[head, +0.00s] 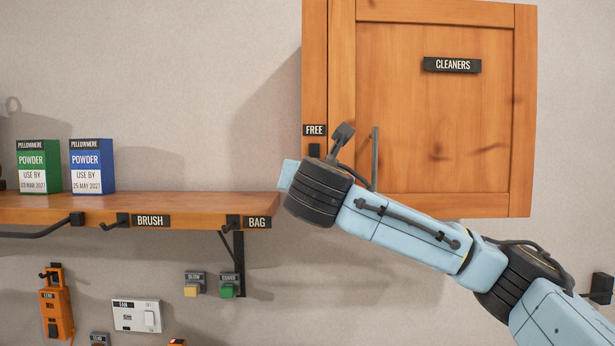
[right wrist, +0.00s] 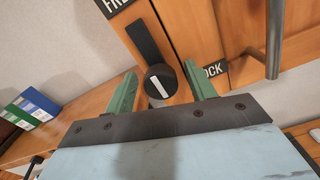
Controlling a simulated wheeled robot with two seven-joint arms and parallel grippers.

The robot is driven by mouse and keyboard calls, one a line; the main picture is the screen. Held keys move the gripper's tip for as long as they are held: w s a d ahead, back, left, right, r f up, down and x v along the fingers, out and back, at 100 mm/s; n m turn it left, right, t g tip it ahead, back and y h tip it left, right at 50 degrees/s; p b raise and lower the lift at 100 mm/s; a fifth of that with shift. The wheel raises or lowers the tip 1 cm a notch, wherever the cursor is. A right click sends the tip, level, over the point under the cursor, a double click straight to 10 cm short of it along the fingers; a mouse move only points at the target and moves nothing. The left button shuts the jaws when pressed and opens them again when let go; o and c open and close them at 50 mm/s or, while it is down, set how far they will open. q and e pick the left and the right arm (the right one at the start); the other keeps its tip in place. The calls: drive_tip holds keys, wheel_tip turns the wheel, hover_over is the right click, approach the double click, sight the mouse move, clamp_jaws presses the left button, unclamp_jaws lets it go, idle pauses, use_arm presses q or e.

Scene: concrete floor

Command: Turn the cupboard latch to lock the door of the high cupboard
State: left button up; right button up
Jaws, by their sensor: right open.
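The high wooden cupboard (head: 440,130) hangs on the wall with its door closed. The black latch lever (head: 314,150) points up at the FREE label (head: 314,130) in the head view. In the right wrist view the latch's round knob (right wrist: 160,82) with a white line sits at the base of the lever. A partly hidden label ending in "OCK" (right wrist: 213,70) is right of the knob. My right gripper (right wrist: 163,85) is open, with one green finger on each side of the knob. I cannot tell whether they touch it. My left gripper is out of view.
A dark vertical door handle (head: 375,155) stands close to my right wrist. A wooden shelf (head: 200,205) with a green box (head: 38,165) and a blue box (head: 91,165) is at left. Hooks, switches and buttons are below it. The wall between shelf and cupboard is clear.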

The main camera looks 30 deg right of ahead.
drive_tip(key=shift+s, duration=0.1)
drive_tip(key=shift+c, duration=0.9)
drive_tip(key=c, duration=0.8)
